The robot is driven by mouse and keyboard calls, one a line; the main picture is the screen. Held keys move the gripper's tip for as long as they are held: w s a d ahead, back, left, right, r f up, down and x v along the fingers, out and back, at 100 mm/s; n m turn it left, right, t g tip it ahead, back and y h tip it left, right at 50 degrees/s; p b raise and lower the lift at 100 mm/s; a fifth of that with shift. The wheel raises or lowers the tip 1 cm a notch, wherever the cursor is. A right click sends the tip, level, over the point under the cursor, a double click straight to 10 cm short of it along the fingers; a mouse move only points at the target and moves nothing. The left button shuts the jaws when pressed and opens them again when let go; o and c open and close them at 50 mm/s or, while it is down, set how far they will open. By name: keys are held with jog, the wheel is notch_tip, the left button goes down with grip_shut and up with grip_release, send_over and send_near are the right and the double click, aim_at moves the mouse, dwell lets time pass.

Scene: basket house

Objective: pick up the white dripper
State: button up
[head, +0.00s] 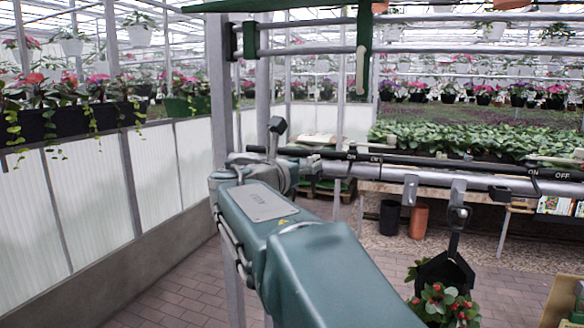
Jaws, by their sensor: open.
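I cannot make out the white dripper for certain. A slim off-white upright piece (361,70) shows against the dark green post by the upper rails; it is too small to tell whether it is the dripper. Grey clips (410,189) hang from the grey pipe on the right. No gripper fingertips show in the head view, and no contact with any object can be seen.
A teal housing covers the lower middle and hides what lies behind. A black basket with red flowers (440,300) hangs at lower right. A white panelled wall (95,190) with planters runs along the left. The brick floor (165,300) beside it is clear.

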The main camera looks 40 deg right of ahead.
aim_at(309, 161)
jog(key=x, duration=0.4)
jog(key=shift+w, duration=0.1)
grip_shut()
jog(key=shift+r, duration=0.1)
